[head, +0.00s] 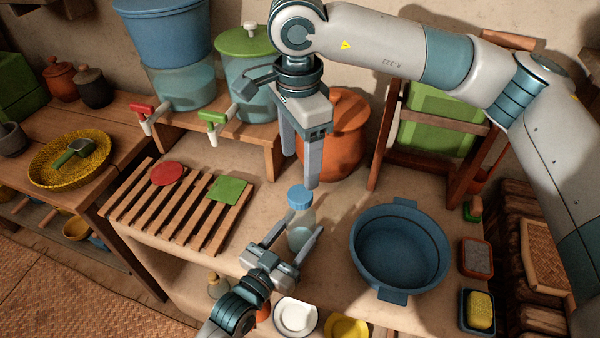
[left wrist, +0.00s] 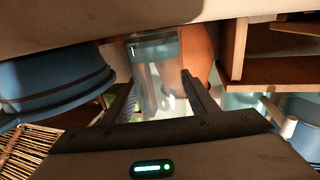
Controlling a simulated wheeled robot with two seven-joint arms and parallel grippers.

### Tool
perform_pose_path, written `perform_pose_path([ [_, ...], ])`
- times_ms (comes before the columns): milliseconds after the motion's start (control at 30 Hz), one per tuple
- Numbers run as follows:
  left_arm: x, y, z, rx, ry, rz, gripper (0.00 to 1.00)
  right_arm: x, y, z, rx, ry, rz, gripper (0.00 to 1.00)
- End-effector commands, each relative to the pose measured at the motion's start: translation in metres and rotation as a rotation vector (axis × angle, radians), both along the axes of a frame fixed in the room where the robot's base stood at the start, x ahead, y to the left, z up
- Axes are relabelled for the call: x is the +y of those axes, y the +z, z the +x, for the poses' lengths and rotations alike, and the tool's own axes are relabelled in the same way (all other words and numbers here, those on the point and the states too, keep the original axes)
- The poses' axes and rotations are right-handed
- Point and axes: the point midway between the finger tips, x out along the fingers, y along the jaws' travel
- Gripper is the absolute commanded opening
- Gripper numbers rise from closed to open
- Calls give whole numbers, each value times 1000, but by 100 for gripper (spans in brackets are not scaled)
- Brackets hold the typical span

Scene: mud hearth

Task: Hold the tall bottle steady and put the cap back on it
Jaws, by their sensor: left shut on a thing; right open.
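The tall clear bottle (head: 300,237) stands upright near the front of the counter, left of the blue basin. My left gripper (head: 303,224) is shut around its body from the front. The clear bottle body (left wrist: 153,85) also shows between the fingers in the left wrist view. The blue cap (head: 299,196) is at the bottle's mouth; I cannot tell whether it is seated fully. My right gripper (head: 300,168) points down from above, open, with its fingertips just above and behind the cap, and holds nothing.
The blue basin (head: 398,205) stands close on the right. A wooden slatted rack (head: 160,222) lies on the left. Two dispensers with a red tap (head: 143,109) and a green tap (head: 212,117) stand behind, beside an orange pot (head: 345,125). Bare counter shows behind the bottle.

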Motion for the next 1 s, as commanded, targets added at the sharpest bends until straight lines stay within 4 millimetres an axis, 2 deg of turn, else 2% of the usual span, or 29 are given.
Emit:
perform_pose_path([
  [100, 0, -1, 0, 2, 0, 1, 0, 0, 16, 0, -2, -1, -1, 63],
  [233, 0, -1, 0, 2, 0, 1, 0, 0, 27, 0, 0, -1, -1, 63],
  [600, 0, -1, 0, 1, 0, 1, 0, 0, 31, 0, 0, 0, -1, 63],
  [633, 0, -1, 0, 1, 0, 1, 60, 0, 30, 0, 0, 0, -1, 63],
  [700, 0, -1, 0, 1, 0, 1, 75, 0, 30, 0, 0, 0, -1, 63],
  [1000, 0, 0, 0, 0, 0, 0, 75, 0, 30, 0, 0, 0, -1, 63],
])
